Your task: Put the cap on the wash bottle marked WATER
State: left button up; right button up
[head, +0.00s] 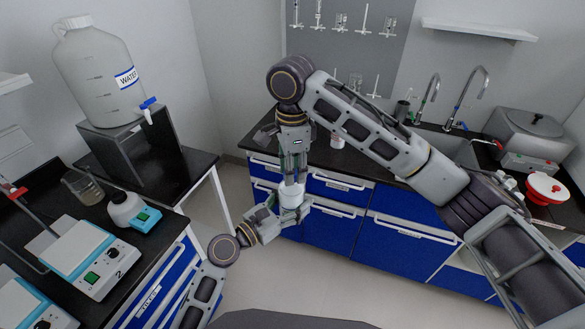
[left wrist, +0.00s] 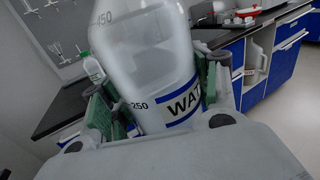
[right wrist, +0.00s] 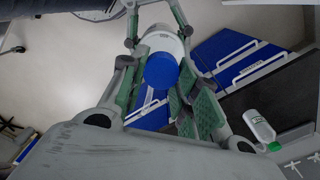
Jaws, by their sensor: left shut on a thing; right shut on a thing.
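The wash bottle (left wrist: 150,70) marked WATER is clear-white with a blue-edged label. My left gripper (head: 282,212) is shut on its body, and the bottle (head: 291,194) is held in the air in front of the blue cabinets. My right gripper (head: 292,176) points down from above, directly over the bottle's top. In the right wrist view a round blue cap (right wrist: 161,71) sits between its fingers, lined up over the white bottle (right wrist: 162,39). The gripper is shut on the cap. I cannot tell whether the cap touches the bottle's neck.
A green-capped bottle (right wrist: 262,128) stands on the far counter. A large WATER carboy (head: 97,68) stands on a box at left, near a hot plate (head: 92,258) and a beaker (head: 82,187). A sink (head: 455,148) is at right. Open floor lies between the counters.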

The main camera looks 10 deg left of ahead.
jog(key=shift+m, duration=1.7)
jog(key=o, duration=0.6)
jog(key=shift+o, duration=0.2)
jog(key=shift+s+r, duration=0.1)
jog(key=shift+r, duration=2.15)
jog(key=shift+r, duration=0.15)
jog(key=shift+c, duration=0.3)
